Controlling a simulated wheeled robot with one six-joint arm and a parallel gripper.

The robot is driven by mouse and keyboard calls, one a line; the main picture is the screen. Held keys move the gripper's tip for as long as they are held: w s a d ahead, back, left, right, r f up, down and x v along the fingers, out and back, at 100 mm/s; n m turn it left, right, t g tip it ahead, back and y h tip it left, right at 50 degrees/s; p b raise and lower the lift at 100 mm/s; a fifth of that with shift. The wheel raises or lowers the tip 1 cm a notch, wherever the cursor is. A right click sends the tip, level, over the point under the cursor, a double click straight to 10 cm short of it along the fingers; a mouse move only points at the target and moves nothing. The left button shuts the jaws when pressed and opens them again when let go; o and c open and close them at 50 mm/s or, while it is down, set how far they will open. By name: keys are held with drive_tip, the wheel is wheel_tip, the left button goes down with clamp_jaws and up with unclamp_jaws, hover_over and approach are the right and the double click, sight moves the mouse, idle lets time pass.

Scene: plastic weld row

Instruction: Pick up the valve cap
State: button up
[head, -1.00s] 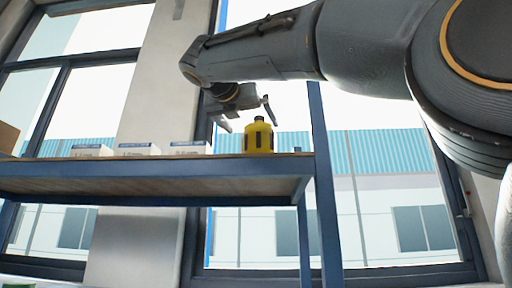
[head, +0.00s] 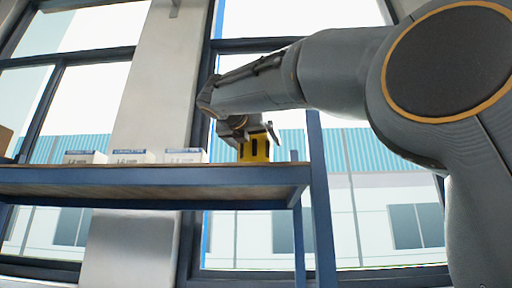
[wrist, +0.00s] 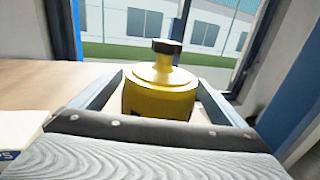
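The valve cap appears to be the yellow round piece with a black knob on top; it stands upright on the shelf near its right end in the head view (head: 254,151). In the wrist view the yellow piece (wrist: 160,95) is in the middle, between the two fingers. My gripper (head: 246,137) has come down over it from above, hiding its black top in the head view. In the wrist view my gripper (wrist: 162,84) is open, with one finger on each side of the yellow body. Small gaps seem to show beside it. Its lower part is hidden by the gripper body.
The shelf (head: 150,190) has a wooden top and a blue frame. Several white boxes (head: 132,157) stand in a row to the left of the yellow piece. A blue upright post (head: 318,200) rises close on the right. Windows are behind.

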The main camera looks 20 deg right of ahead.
drive_tip(key=c, duration=1)
drive_tip(key=shift+o, duration=0.2)
drive_tip(key=shift+r, duration=0.1)
